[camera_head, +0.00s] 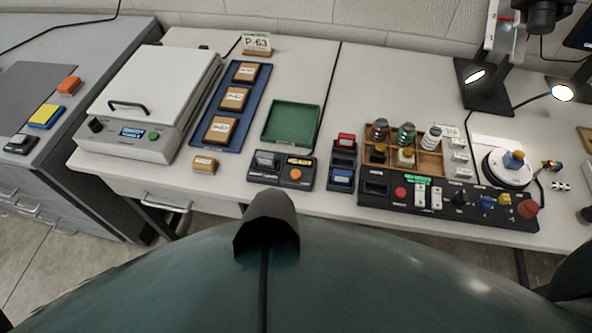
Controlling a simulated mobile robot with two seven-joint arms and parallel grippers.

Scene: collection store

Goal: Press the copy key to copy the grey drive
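A small dark device (262,175) sits at the front middle of the white table, with a lit orange display (298,161) and a round orange key (296,174). A grey block (266,158), perhaps the grey drive, is at its upper left. Its lettering is too small to read, so I cannot tell whether the orange key is the copy key. Another small pale grey-topped block (18,140) lies on the left bench. Neither of my grippers is in view, and nothing touches the device.
A dark control panel (450,212) with keys, switches and knobs stands right of a dark dock holding a blue block (342,177). Behind are a green tray (275,139), a wooden rack of bottles and a blue tray. A lidded white machine (150,90) stands left.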

